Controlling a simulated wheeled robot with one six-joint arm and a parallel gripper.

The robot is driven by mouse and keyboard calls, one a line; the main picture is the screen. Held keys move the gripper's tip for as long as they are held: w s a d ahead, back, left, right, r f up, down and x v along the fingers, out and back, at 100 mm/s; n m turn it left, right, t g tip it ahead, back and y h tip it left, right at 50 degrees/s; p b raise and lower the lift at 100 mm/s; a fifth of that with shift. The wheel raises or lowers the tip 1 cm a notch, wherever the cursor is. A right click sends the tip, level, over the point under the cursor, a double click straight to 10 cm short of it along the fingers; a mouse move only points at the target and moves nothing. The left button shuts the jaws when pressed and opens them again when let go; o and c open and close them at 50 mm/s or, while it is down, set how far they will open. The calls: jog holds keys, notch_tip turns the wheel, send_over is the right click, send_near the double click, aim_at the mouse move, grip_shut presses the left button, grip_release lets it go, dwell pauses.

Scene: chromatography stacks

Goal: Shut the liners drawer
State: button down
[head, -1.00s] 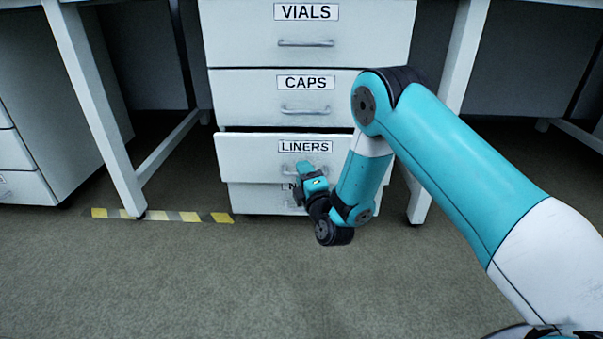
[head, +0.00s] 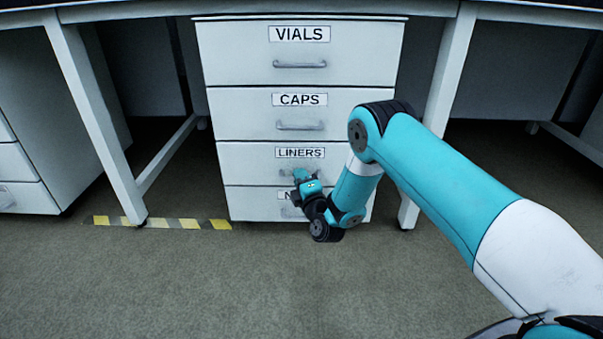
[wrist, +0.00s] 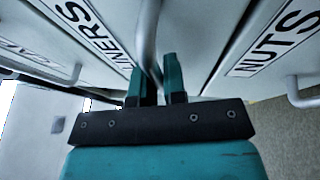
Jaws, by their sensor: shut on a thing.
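The liners drawer (head: 245,164) is the third front down in the white cabinet in the head view. Its front looks flush with the drawers above and below it. Its label also shows in the wrist view (wrist: 92,30). My gripper (head: 300,176) is at this drawer's front, just below the label. In the wrist view my gripper (wrist: 159,75) has its two fingers on either side of the liners handle (wrist: 149,35), shut on that grey bar. In the head view my gripper hides part of the handle.
The vials drawer (head: 240,55) and caps drawer (head: 240,112) above look shut. The nuts drawer (wrist: 245,75) is just below, with its own handle (wrist: 305,95). Bench legs (head: 95,120) stand on both sides. Yellow striped tape (head: 160,222) lies on the open floor.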

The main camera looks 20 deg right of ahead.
jog(key=shift+w+a, duration=0.1)
jog(key=shift+w, duration=0.1)
jog(key=c, duration=1.3)
grip_release()
jog(key=shift+o, duration=0.5)
jog(key=shift+f, duration=0.1)
jog(key=shift+s+d+p, duration=0.2)
jog(key=shift+s+p, duration=0.1)
jog(key=p+v, duration=1.6)
jog(key=p, duration=0.4)
jog(key=shift+s+a+p, duration=0.15)
jog(key=shift+s+p, duration=0.2)
